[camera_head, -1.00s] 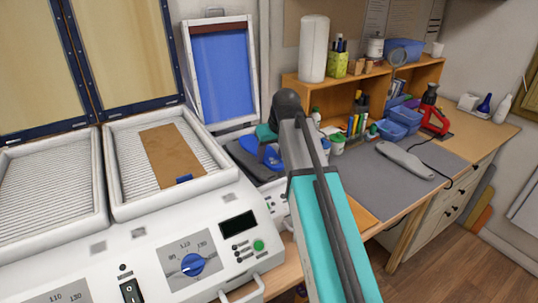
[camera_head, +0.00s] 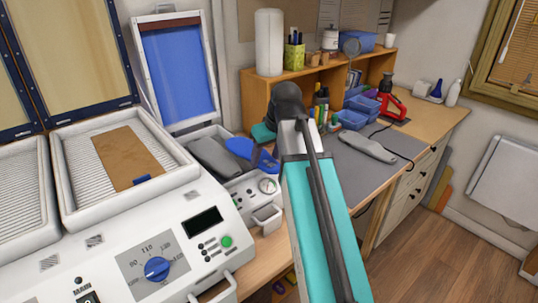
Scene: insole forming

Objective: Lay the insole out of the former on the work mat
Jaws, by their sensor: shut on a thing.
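The former (camera_head: 243,192) is a light grey box with a gauge, beside the large white machine. A grey padded shape (camera_head: 213,156) shows in its top. The insole (camera_head: 242,148) looks blue and lies across the view of the former's right side, its right end reaching the edge of my arm. I cannot tell whether it touches the former. My teal and grey arm stands in front, and my gripper's jaws are hidden behind it. The work mat (camera_head: 352,180) is grey and lies on the bench right of my arm.
A grey tool (camera_head: 366,147) with a black cable lies on the mat. Blue bins (camera_head: 352,119) and a red tool (camera_head: 395,107) stand behind it. The white machine (camera_head: 130,240) with open trays fills the left. The mat's front part looks clear.

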